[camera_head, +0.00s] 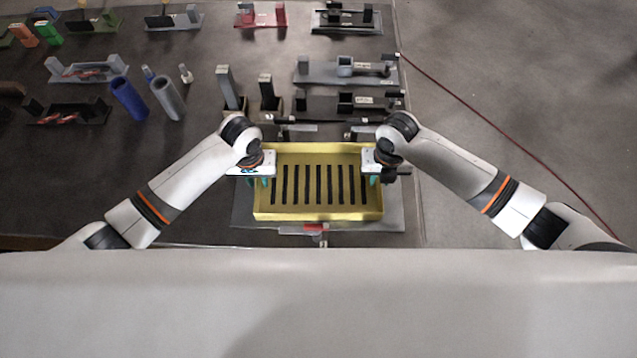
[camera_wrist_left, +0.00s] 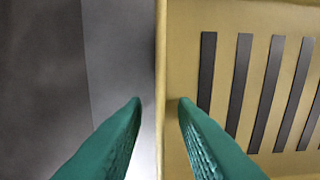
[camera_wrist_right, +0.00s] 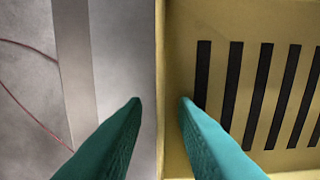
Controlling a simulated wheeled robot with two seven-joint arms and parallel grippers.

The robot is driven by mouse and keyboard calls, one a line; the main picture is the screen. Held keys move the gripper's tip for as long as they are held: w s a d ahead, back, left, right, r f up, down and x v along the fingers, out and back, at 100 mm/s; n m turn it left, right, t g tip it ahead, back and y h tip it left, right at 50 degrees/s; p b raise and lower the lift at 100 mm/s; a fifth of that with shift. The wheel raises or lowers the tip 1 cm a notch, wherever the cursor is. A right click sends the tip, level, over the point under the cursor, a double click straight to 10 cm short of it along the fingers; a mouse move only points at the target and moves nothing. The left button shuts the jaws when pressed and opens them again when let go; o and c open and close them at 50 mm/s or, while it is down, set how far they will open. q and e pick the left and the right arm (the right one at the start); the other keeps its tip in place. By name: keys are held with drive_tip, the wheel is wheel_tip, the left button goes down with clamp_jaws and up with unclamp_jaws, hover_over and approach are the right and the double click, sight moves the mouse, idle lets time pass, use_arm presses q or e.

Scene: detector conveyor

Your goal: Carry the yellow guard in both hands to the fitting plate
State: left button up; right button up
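The yellow guard (camera_head: 318,212), a shallow tray shape with a row of dark slots, lies level in the head view's lower middle. It is over a grey plate (camera_head: 242,215), which shows past its left, right and front edges and looks like the fitting plate. My left gripper (camera_wrist_left: 160,102) is at the guard's left wall, one green finger outside and one inside, with gaps to the wall. My right gripper (camera_wrist_right: 160,100) straddles the right wall the same way, also with gaps. In the head view, the left gripper (camera_head: 265,180) and right gripper (camera_head: 374,178) partly hide the side walls.
A red-handled clamp (camera_head: 315,228) is at the plate's front edge. Behind the guard stand dark fixtures (camera_head: 318,105) and two upright posts (camera_head: 230,88). Blue and grey tubes (camera_head: 128,98) stand to the left. A red cable (camera_head: 480,120) crosses the open floor at right.

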use_arm(q)
wheel_tip(320, 180, up, 11)
drive_tip(key=shift+f, duration=0.1)
use_arm(e)
drive_tip(key=shift+r, duration=0.15)
use_arm(q)
drive_tip(key=shift+r, duration=0.55)
use_arm(e)
wheel_tip(320, 180, up, 12)
drive_tip(key=shift+f, duration=0.2)
